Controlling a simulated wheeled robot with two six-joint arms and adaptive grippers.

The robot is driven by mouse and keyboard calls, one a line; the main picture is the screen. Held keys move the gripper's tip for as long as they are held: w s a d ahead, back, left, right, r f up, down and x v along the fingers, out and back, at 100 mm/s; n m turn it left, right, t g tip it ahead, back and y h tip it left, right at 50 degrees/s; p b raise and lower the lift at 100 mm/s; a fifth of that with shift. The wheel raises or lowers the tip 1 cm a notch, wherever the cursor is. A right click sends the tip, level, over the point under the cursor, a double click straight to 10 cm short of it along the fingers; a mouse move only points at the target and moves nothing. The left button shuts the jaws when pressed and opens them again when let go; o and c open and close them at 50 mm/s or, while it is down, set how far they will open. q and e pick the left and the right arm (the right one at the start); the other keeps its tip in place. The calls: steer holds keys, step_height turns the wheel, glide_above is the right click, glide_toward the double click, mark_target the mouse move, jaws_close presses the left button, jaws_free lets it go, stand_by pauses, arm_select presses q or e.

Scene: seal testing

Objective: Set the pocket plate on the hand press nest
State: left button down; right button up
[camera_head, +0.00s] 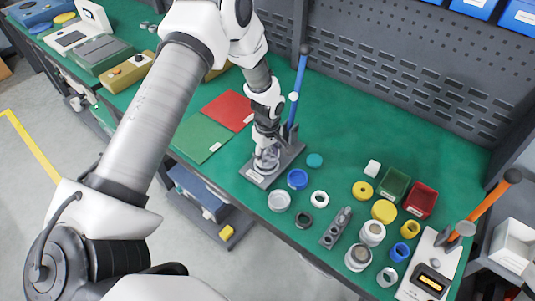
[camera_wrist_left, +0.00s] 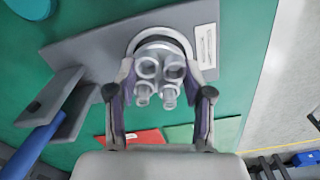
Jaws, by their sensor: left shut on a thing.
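My left gripper (camera_head: 266,158) reaches down over the grey base of the hand press (camera_head: 287,164). In the left wrist view its fingers (camera_wrist_left: 160,95) are closed on the pocket plate (camera_wrist_left: 160,62), a pale round piece with several short tubes. The plate is over the labelled end of the press base (camera_wrist_left: 90,42), where the nest is largely hidden beneath it. I cannot tell whether plate and nest touch. The press's blue lever (camera_head: 299,88) stands up behind the gripper; it also shows in the left wrist view (camera_wrist_left: 30,150). My right gripper is not in view.
Red (camera_head: 228,109) and green (camera_head: 201,137) mats lie left of the press. Rings, cups and jars crowd the bench to its right, with a blue-rimmed cup (camera_head: 298,179) close by. A device with an orange lever (camera_head: 488,205) stands far right. Green bench behind is clear.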

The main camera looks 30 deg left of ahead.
arm_select(q)
steer(key=shift+p, duration=0.3)
stand_by(0.5)
steer(key=shift+f+b, duration=0.35)
steer(key=shift+f, duration=0.55)
stand_by(1.0)
steer(key=shift+c, duration=1.9)
jaws_free()
steer(key=shift+r, duration=0.1)
step_height(320, 180, up, 9)
steer(key=p, duration=0.8)
